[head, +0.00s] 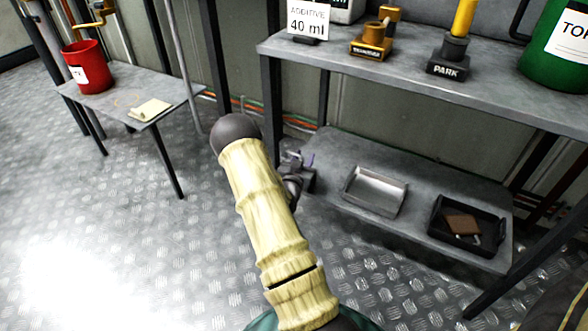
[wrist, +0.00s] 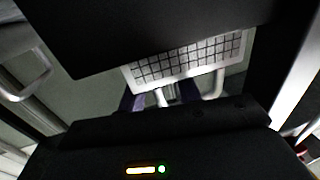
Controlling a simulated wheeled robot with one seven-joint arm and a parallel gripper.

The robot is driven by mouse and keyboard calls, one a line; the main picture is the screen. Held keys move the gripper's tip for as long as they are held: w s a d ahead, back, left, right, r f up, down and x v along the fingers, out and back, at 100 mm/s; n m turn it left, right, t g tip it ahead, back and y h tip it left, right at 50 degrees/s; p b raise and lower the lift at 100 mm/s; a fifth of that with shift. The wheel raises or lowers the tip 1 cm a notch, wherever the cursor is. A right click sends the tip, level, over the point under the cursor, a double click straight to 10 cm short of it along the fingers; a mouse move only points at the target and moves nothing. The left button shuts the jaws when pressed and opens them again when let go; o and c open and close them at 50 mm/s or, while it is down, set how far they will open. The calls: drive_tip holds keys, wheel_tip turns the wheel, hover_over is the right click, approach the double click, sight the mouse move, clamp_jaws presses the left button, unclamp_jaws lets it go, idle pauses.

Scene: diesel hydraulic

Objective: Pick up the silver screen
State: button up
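In the wrist view a light, silvery framed screen with a dark square grid (wrist: 190,62) shows ahead of my gripper (wrist: 155,103). Pale bars, perhaps its handle, come down from its lower edge. Two dark purple fingertips stand apart, one on either side of a pale bar, and I see no contact. Dark shapes hide part of the screen. In the head view my gripper (head: 302,162) is small and partly behind my arm, at the left end of the lower shelf. I cannot make out the gridded screen in the head view.
The lower shelf (head: 330,150) holds a silver tray (head: 375,192) and a black tray (head: 436,236) with a brown block. The upper bench (head: 400,75) overhangs it. A small table (head: 130,95) with a red bucket (head: 85,66) stands left. The floor between is clear.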

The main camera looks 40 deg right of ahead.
clamp_jaws()
drive_tip(key=shift+r, duration=0.1)
drive_tip(key=shift+r+p, duration=0.5)
wheel_tip(320, 180, up, 3)
drive_tip(key=shift+r+p, duration=0.1)
drive_tip(key=shift+p, duration=1.15)
drive_tip(key=s+d+p, duration=0.2)
drive_tip(key=s+d, duration=0.1)
drive_tip(key=s, duration=0.5)
drive_tip(key=s+d+p, duration=0.3)
drive_tip(key=s, duration=0.5)
drive_tip(key=shift+s+d+f, duration=0.35)
drive_tip(key=shift+d+f, duration=0.05)
drive_tip(key=shift+f, duration=0.05)
